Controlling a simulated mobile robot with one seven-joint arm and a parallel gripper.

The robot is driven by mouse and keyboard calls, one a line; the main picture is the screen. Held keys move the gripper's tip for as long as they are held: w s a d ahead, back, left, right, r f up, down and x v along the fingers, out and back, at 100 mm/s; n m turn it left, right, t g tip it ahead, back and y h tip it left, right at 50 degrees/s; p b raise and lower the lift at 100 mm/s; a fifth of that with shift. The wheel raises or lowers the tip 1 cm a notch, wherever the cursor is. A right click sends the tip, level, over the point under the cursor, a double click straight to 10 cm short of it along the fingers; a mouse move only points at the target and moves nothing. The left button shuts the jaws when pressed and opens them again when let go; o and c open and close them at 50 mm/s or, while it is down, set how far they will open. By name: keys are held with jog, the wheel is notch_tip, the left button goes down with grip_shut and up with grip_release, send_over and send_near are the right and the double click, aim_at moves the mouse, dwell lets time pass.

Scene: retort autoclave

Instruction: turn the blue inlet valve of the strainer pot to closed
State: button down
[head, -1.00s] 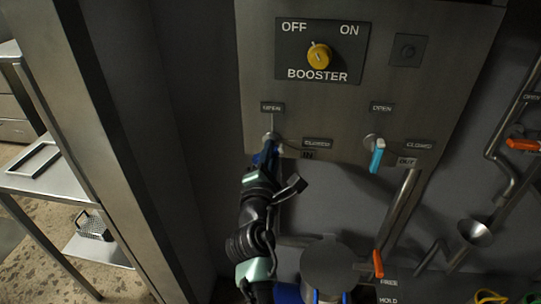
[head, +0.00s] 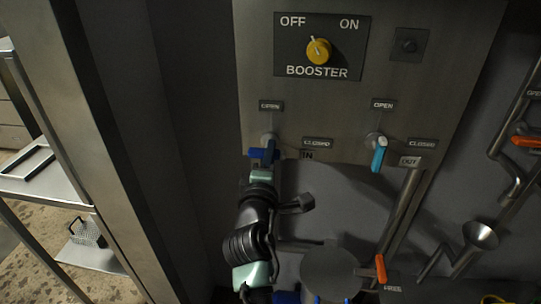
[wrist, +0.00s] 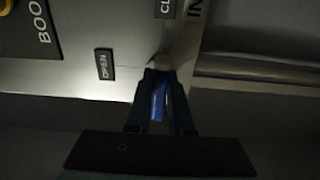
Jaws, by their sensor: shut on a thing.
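The blue inlet valve handle (wrist: 158,103) is between my gripper's fingers in the wrist view. My gripper (wrist: 160,92) is shut on it. In the head view, my gripper (head: 262,154) is at the left valve of the panel, where the pivot (head: 269,140) shows. It largely hides the handle, so its exact angle is hard to tell. An OPEN label (head: 270,106) is above this valve, a CLOSED label (head: 317,142) to its right, and an IN label (head: 307,155) below that.
The light-blue outlet handle (head: 379,155) hangs to the right, beside an OUT label (head: 410,161). The yellow booster knob (head: 318,50) is above. The strainer pot (head: 330,268) and an orange handle (head: 380,268) are below. A metal post (head: 95,150) is at left.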

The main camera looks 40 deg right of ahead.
jog(key=shift+f, duration=0.1)
jog(key=c, duration=0.8)
grip_release()
jog(key=shift+s+a, duration=0.1)
jog(key=v, duration=1.2)
jog(key=shift+s+a, duration=0.25)
jog(key=shift+s, duration=0.05)
